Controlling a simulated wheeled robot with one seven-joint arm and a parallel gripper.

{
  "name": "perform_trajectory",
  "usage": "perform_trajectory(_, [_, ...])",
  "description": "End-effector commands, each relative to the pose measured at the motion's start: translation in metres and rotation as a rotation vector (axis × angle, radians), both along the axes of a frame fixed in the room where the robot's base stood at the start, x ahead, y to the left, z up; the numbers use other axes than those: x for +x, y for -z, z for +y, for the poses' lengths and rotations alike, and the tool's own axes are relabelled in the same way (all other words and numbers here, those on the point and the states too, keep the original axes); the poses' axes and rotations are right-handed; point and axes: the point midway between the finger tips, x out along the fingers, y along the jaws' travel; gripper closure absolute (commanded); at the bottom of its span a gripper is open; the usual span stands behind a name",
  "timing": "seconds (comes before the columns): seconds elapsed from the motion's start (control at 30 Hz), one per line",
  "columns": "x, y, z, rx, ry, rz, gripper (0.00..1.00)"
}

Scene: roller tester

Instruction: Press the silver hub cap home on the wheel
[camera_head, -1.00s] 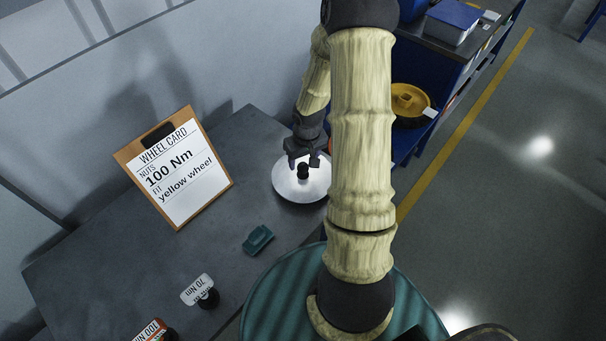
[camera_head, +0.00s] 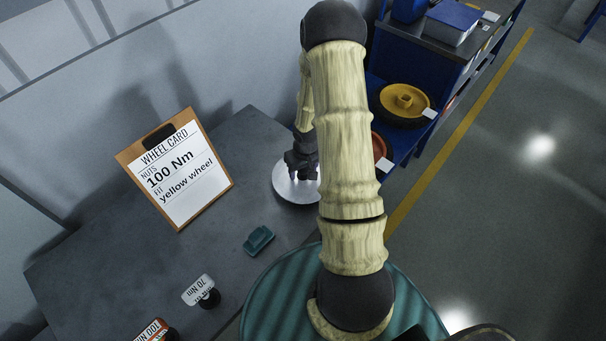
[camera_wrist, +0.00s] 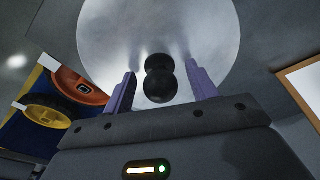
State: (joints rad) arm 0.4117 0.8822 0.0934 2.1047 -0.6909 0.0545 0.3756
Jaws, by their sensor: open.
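The silver hub cap (camera_head: 289,190) lies flat on the dark bench, a shiny disc with a black knob at its centre. My gripper (camera_head: 301,174) is low over the cap. In the wrist view my gripper (camera_wrist: 161,73) is open, its two purple fingers on either side of the black knob (camera_wrist: 159,80), with a gap on both sides. In the head view the gripper and arm hide the knob and the cap's right part. A yellow wheel (camera_head: 404,100) with a black tyre lies on the blue shelf unit, apart from the cap.
An orange wheel (camera_head: 378,148) sits nearer on the shelf, partly behind my arm. A wheel card (camera_head: 182,178) stands on the bench and reads 100 Nm, yellow wheel. A teal block (camera_head: 258,240) and a black-based 70 Nm tag (camera_head: 199,290) lie nearer. A red-edged tag (camera_head: 152,331) is at the lower edge.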

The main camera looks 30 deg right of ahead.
Motion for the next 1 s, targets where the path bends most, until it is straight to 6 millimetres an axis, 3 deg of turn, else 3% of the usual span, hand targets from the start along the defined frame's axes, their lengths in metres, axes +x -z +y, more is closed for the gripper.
perform_trajectory(0.5, [0.0001,0.0000,-0.0001,0.000,0.000,0.000,0.42])
perform_trajectory(0.77, [0.0000,0.0000,-0.0001,0.000,0.001,0.000,0.93])
perform_trajectory(1.0, [0.0003,-0.0008,-0.0002,-0.001,0.001,-0.001,0.93])
